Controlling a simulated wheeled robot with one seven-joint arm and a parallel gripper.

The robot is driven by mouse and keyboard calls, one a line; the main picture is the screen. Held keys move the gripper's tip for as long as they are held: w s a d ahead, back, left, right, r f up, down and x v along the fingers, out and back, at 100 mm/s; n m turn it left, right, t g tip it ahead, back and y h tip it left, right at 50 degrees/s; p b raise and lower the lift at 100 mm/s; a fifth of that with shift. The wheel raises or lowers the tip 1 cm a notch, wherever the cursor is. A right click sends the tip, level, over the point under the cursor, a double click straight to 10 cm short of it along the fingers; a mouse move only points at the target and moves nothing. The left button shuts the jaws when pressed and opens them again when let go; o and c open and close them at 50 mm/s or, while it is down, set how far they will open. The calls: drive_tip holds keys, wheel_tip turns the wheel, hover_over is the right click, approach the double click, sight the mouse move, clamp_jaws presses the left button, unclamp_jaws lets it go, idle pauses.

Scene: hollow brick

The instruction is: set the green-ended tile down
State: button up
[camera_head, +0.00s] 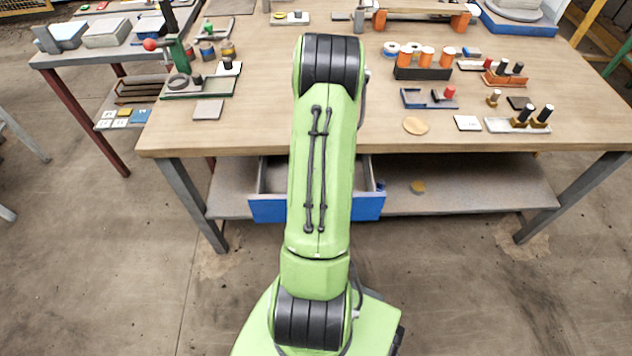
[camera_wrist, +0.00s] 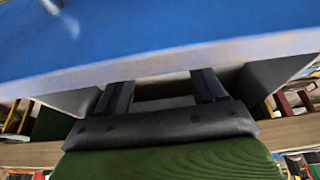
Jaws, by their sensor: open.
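I cannot make out a green-ended tile in either view. My gripper (camera_wrist: 160,84) shows in the wrist view with its two dark fingers well apart, so it is open. No tile shows between the fingers. A large blue panel with a pale edge (camera_wrist: 150,66) fills the top of the wrist view, close to the fingertips; I cannot tell whether they touch it. It looks like the blue-fronted drawer (camera_head: 268,210), which stands open under the workbench in the head view. My green arm covers the middle of that drawer and hides my gripper in the head view.
The wooden workbench (camera_head: 310,125) carries small tiles, including a grey one (camera_head: 208,110) and a white one (camera_head: 467,122), and a round disc (camera_head: 416,125). A rack of orange-topped cylinders (camera_head: 423,72) stands further back. A lower shelf (camera_head: 470,185) runs beneath. Bench top near the front left is clear.

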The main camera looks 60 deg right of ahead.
drive_tip(key=p+v, duration=0.1)
drive_tip(key=v, duration=0.6)
drive_tip(key=shift+a+r, duration=0.1)
drive_tip(key=shift+r, duration=0.05)
drive_tip(key=w+a+r+n+t, duration=0.2)
drive_tip(key=w+a+r+n, duration=0.3)
drive_tip(key=w+a+r, duration=0.65)
drive_tip(key=s+a+r+n+y, duration=0.1)
drive_tip(key=s+a+r+n, duration=0.1)
drive_tip(key=a, duration=0.5)
drive_tip(key=s+a+r+n+t+y, duration=0.1)
drive_tip(key=s+a+r+n, duration=0.2)
drive_tip(key=a+r, duration=0.3)
drive_tip(key=s+a+r+n+y, duration=0.2)
drive_tip(key=s+a+r, duration=0.2)
drive_tip(key=a, duration=0.3)
drive_tip(key=shift+s+a+r+n+t, duration=0.3)
drive_tip(key=shift+s+a+r, duration=0.05)
drive_tip(key=shift+s, duration=0.1)
